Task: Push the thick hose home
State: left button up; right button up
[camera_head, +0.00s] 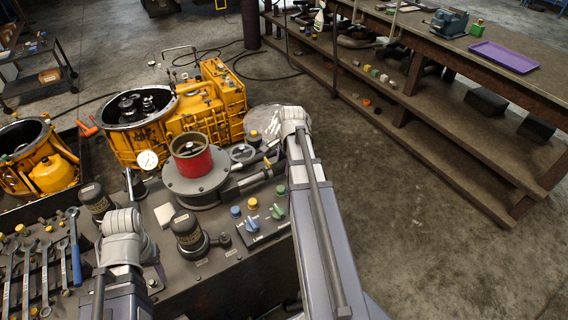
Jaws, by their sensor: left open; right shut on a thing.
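A dark grey bench unit (225,262) carries a round flanged housing (197,190) with a red cylinder (192,162) in its centre. A dark, thick hose-like piece (258,178) runs from the housing's right side toward my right gripper (270,156). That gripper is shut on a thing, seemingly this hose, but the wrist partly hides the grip. Whether the hose is fully seated cannot be seen. My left gripper (131,186) is open beyond its pale wrist at lower left, near the housing's left side, and its fingers are hard to make out.
A yellow transmission casing (210,105) stands behind the unit, another yellow housing (50,170) at left. Wrenches (75,250) lie at left. A workbench (470,60) stands right; floor between is clear.

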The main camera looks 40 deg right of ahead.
aim_at(272, 168)
grip_shut()
dwell(0.3)
jog(key=a, duration=0.4)
jog(key=shift+w+a, duration=0.25)
jog(key=shift+a, duration=0.15)
jog(key=o, duration=0.6)
grip_release()
pick_arm(q)
jog(key=shift+r, duration=0.15)
pick_arm(e)
jog(key=shift+r, duration=0.15)
jog(key=r+p, duration=0.2)
jog(key=s+r+p, duration=0.1)
jog(key=r+p, duration=0.4)
jog(key=shift+s+a+r+p, duration=0.1)
jog(key=shift+s+r+p, duration=0.15)
jog(key=shift+p, duration=0.1)
pick_arm(q)
notch_tip(272, 168, up, 7)
jog(key=shift+r, duration=0.15)
pick_arm(e)
jog(key=shift+f, duration=0.1)
